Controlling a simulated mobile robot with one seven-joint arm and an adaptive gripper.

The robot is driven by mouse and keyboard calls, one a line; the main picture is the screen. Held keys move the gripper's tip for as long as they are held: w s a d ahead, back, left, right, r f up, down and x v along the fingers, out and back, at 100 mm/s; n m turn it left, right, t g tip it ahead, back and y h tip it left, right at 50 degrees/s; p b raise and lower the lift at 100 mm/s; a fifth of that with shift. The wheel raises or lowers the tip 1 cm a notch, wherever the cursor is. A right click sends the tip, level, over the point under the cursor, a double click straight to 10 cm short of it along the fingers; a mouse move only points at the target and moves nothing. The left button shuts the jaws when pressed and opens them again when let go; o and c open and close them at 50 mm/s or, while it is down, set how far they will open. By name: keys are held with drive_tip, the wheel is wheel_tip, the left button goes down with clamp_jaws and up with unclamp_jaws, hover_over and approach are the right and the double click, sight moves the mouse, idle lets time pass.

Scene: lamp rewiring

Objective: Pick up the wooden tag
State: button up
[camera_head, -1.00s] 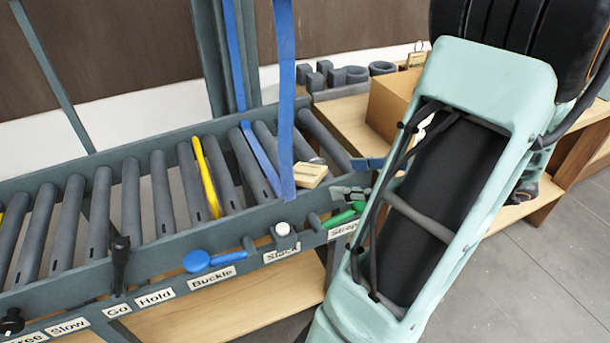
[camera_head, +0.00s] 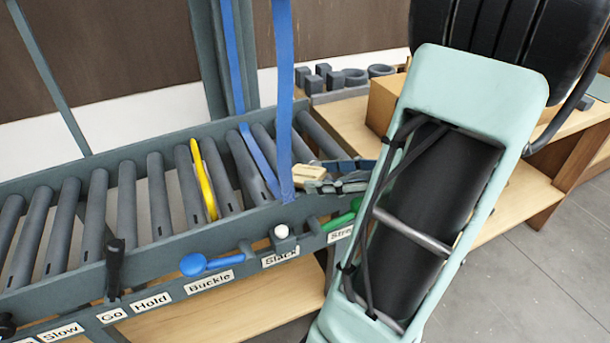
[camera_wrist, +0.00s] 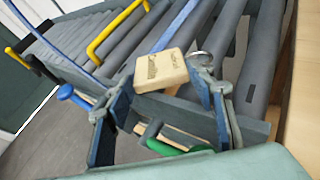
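The wooden tag (camera_head: 309,172) is a small pale block at the right end of the roller conveyor, by the foot of a hanging blue strap. In the wrist view the tag (camera_wrist: 161,70) shows dark lettering on its face and lies tilted in the picture. My gripper (camera_head: 342,174) is at the tag's right side in the head view. In the wrist view my gripper (camera_wrist: 162,92) is open, with one finger on each side of the tag's near end. I cannot tell whether either finger touches it.
The roller conveyor (camera_head: 124,200) carries a yellow bar (camera_head: 203,180) and the blue strap (camera_head: 283,90). A blue-knobbed lever (camera_head: 194,264), a white-knobbed one (camera_head: 281,230) and a green handle (camera_head: 338,221) stick out along its labelled front rail. A cardboard box (camera_head: 383,103) stands on the wooden bench behind.

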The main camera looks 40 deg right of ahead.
drive_tip(key=c, duration=0.4)
drive_tip(key=shift+r, duration=0.1)
drive_tip(key=shift+r+p, duration=0.75)
drive_tip(key=shift+p, duration=0.1)
wheel_tip(320, 180, up, 2)
drive_tip(key=shift+r+p, duration=0.1)
drive_tip(key=shift+p, duration=0.95)
drive_tip(key=s+a+r+p, duration=0.1)
drive_tip(key=s+r+p, duration=0.2)
drive_tip(key=s, duration=0.1)
drive_tip(key=s+a+r+p, duration=0.2)
drive_tip(key=s+r+p, duration=0.1)
drive_tip(key=s+p, duration=0.1)
drive_tip(key=s+a+r+p, duration=0.2)
drive_tip(key=s+r+p, duration=0.1)
drive_tip(key=s, duration=0.2)
drive_tip(key=shift+a+p, duration=0.1)
drive_tip(key=shift+p, duration=0.2)
